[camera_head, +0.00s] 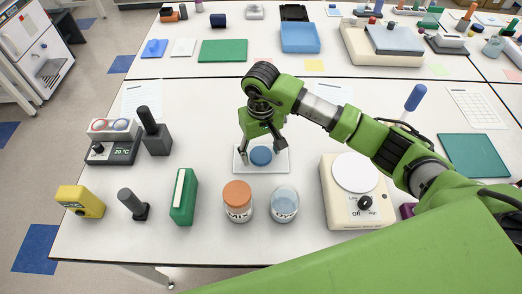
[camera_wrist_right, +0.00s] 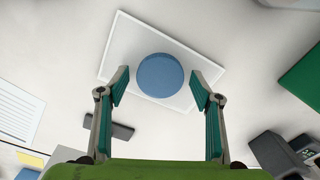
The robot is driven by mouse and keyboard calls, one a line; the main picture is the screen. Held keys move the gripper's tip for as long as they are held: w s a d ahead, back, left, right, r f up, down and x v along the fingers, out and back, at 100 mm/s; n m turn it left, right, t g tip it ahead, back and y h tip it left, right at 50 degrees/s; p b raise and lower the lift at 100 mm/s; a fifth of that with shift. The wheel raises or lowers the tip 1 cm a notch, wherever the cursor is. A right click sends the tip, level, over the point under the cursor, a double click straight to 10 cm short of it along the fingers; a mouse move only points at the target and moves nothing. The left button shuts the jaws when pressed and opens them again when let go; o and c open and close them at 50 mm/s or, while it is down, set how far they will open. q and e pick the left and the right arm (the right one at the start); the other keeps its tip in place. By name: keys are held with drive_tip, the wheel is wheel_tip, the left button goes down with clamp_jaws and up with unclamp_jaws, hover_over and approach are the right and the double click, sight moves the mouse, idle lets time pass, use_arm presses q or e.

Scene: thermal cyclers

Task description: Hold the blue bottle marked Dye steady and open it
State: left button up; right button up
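The Dye bottle (camera_head: 284,206) stands upright near the front of the table, its label partly readable. No lid shows on it; its round top looks pale blue. A round blue lid (camera_head: 261,156) lies on a white tray (camera_head: 240,166) behind the bottle. My right gripper (camera_head: 262,153) is over the tray with its fingers apart on both sides of the lid. In the right wrist view the lid (camera_wrist_right: 160,75) lies just beyond the open fingertips (camera_wrist_right: 160,88), with gaps on both sides. My left gripper is not in view.
An orange-lidded jar (camera_head: 238,201) stands close left of the Dye bottle. A green box (camera_head: 183,197) is farther left. A hotplate-like device with a dial (camera_head: 357,192) stands to the right under my right arm. Dark upright tools and a display block (camera_head: 113,142) are at left.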

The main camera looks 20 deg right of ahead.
sight(261, 154)
drive_tip(key=shift+r, duration=0.3)
wheel_tip(261, 154, up, 12)
drive_tip(key=b, duration=0.3)
drive_tip(key=shift+f, duration=0.15)
